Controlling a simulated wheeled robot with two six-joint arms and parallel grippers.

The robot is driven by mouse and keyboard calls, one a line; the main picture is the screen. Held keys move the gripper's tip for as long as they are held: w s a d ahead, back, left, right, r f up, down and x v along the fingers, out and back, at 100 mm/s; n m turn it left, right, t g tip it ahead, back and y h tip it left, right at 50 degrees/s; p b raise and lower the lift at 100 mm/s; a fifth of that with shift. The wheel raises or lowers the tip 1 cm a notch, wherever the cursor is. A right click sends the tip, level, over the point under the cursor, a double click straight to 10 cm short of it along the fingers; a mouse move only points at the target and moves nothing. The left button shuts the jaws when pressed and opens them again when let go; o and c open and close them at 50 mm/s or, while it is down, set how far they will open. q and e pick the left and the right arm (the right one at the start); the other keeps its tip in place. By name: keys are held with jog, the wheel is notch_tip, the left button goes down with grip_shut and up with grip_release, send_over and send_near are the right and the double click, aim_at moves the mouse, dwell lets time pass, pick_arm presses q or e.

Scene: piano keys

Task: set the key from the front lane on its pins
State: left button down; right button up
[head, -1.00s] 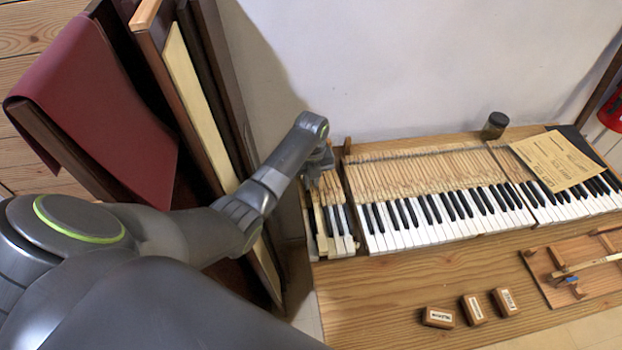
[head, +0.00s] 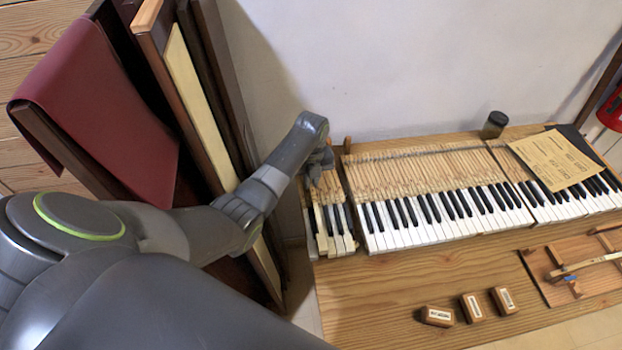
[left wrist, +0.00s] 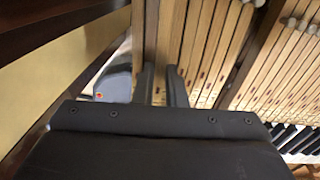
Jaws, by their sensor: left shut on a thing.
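My left gripper (head: 318,165) is over the back of the short key section at the left end of the keyboard. In the left wrist view its two dark fingers (left wrist: 161,85) are shut on a bare wooden key (left wrist: 160,45), at its rear shank. The neighbouring key shanks (left wrist: 200,50) lie close beside it on the right. The short section (head: 335,228) shows a few white and black key fronts with gaps between them. The gripper hides the rear of this section in the head view. The pins under the held key are hidden. My right gripper is not in view.
The main keyboard (head: 440,215) lies to the right. Dark upright panels (head: 210,100) and a red cloth (head: 100,110) stand close on the left.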

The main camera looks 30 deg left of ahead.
pick_arm(q)
jog(key=shift+f+b, duration=0.3)
jog(key=shift+f, duration=0.3)
jog(key=c, duration=1.8)
grip_release()
jog(key=shift+r+p, duration=1.1)
jog(key=shift+p, duration=0.2)
jog(key=o, duration=0.5)
jog(key=shift+o, duration=0.2)
